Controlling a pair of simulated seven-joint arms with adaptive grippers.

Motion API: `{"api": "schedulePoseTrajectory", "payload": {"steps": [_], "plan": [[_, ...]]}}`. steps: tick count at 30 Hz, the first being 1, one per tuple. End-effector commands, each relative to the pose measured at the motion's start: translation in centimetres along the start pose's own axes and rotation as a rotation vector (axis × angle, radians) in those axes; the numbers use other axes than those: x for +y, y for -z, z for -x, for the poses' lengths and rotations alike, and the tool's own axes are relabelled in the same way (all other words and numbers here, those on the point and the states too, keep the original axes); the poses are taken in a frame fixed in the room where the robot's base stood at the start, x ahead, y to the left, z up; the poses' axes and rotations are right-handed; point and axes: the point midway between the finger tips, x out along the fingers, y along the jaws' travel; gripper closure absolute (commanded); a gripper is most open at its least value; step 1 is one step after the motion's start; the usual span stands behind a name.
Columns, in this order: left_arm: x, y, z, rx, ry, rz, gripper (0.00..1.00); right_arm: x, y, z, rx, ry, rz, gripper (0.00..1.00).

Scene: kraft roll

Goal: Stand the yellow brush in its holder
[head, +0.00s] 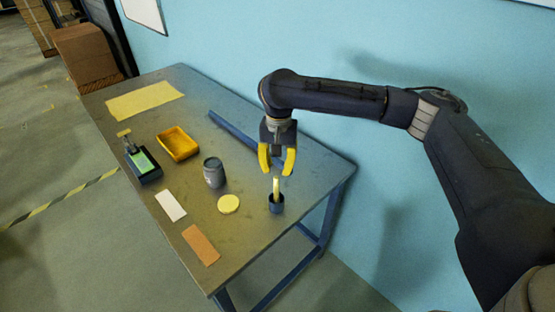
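The yellow brush (276,187) stands upright in a small dark blue holder (276,206) near the table's right side. Its lower end is hidden inside the holder. My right gripper (277,171) points down just above the brush, with its yellow fingers spread apart. The brush's top lies between or just below the fingertips; I cannot tell whether they touch it, but the fingers are not closed on it. My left gripper is out of view.
On the table (250,247) are a grey cup (214,173), a yellow disc (229,204), a yellow tray (178,144), a dark device with a green screen (144,163), a white card (171,205), an orange card (201,245), a yellow sheet (144,101) and a blue bar (232,131).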

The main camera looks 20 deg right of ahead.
Motion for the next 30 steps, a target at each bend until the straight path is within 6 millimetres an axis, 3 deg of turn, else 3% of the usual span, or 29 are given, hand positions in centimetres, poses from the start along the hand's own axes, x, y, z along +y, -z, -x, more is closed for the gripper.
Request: {"api": "schedulePoseTrajectory", "payload": {"steps": [10, 30], "plan": [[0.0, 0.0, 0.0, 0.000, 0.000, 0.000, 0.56, 0.0, 0.0, 2.2, 0.001, -0.001, 0.001, 0.73], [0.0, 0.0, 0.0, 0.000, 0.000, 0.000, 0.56, 0.0, 0.0, 2.3, 0.000, -0.001, 0.000, 0.73]]}}
